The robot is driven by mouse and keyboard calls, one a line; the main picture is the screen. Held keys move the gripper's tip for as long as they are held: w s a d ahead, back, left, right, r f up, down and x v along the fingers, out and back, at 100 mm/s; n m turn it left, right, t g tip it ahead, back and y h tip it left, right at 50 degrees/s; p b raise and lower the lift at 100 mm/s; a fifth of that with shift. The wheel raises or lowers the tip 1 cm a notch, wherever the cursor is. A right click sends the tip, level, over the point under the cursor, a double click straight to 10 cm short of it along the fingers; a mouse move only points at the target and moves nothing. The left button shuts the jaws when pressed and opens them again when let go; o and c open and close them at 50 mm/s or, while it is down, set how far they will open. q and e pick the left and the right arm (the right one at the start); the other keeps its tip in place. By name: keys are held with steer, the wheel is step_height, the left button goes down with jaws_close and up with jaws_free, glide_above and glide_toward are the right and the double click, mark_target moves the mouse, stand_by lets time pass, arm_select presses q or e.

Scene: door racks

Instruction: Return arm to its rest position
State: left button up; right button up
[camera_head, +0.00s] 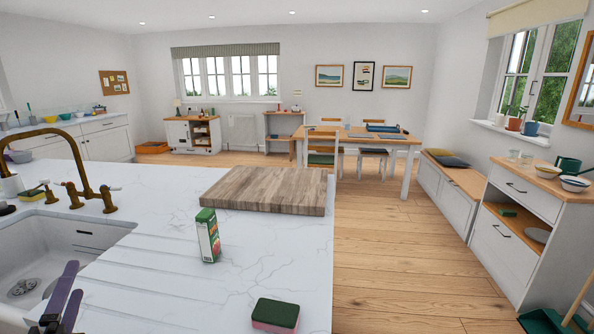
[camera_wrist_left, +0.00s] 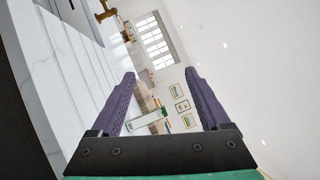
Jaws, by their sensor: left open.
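My left gripper (camera_head: 75,281) shows at the bottom left of the head view, with its purple fingers over the counter beside the sink. In the left wrist view the left gripper (camera_wrist_left: 160,74) has its two fingers spread wide apart, with nothing held between them. That view is tilted and looks across the counter into the room. My right gripper is not in view.
The white counter (camera_head: 150,275) holds a sink (camera_head: 35,265), a brass tap (camera_head: 70,165), a green carton (camera_head: 208,236), a wooden board (camera_head: 268,191) and a green-and-pink sponge (camera_head: 275,315). Bare counter lies between the sink and carton. Wooden floor (camera_head: 420,265) is open to the right.

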arm_select(q)
step_height(320, 180, down, 17)
steer(key=s+n+g, duration=0.3)
steer(key=n+g, duration=0.6)
steer(key=n, duration=0.3)
steer(key=s+d+f+n+g+h, duration=0.1)
steer(key=s+d+f+g+h, duration=0.25)
steer(key=d+f, duration=0.35)
steer(key=s+d+f+n+g+h, duration=0.2)
steer(key=s+d+f+g+h, duration=0.15)
steer(key=d+f+h, duration=0.35)
step_height(320, 180, down, 20)
steer(key=s+y, duration=0.2)
steer(key=y, duration=0.1)
steer(key=s+a+f+g, duration=0.1)
steer(key=s+a+f, duration=0.1)
steer(key=s+f, duration=1.3)
steer(key=s, duration=0.2)
steer(key=shift+s+f+m+g, duration=0.35)
steer(key=shift+f+m+g, duration=0.05)
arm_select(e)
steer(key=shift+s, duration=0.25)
